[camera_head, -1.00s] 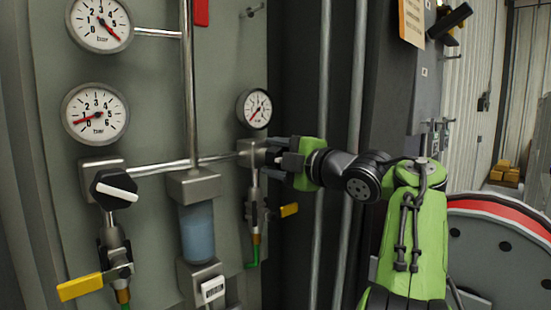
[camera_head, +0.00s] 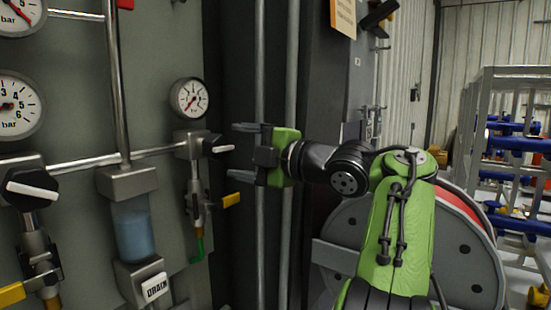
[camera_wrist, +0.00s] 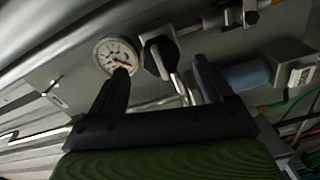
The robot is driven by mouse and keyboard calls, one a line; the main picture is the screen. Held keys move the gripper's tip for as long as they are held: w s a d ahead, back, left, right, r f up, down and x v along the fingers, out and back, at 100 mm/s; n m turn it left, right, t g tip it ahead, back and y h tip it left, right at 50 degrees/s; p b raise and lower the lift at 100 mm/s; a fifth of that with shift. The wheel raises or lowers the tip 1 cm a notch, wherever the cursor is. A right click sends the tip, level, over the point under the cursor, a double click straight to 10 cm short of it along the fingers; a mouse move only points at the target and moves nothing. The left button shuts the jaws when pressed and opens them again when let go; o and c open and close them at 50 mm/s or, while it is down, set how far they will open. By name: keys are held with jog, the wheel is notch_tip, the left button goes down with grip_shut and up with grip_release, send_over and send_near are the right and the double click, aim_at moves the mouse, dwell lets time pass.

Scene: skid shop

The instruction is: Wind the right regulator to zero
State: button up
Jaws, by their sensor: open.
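The right regulator has a black knob (camera_head: 217,144) with a white pointer bar pointing right. In the wrist view the black knob (camera_wrist: 160,55) lies just ahead, between and beyond the fingertips. Its small gauge (camera_head: 190,98) is above it; the red needle slants down, but the reading is too small to tell. The gauge also shows in the wrist view (camera_wrist: 116,56), partly behind a finger. My gripper (camera_head: 238,151) is open and empty, right of the knob and apart from it. The wrist view shows its two spread fingers (camera_wrist: 165,78).
The left regulator's knob (camera_head: 32,188) and larger gauges are at the left. A blue filter bowl (camera_head: 133,231) hangs between the regulators. A yellow valve handle (camera_head: 231,200) sits below the right knob. Vertical pipes (camera_head: 290,60) run behind my gripper.

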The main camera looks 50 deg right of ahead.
jog(key=shift+s+d+f, duration=0.1)
jog(key=shift+s, duration=0.4)
jog(key=s+b, duration=0.1)
jog(key=s, duration=0.6)
jog(key=shift+b, duration=0.35)
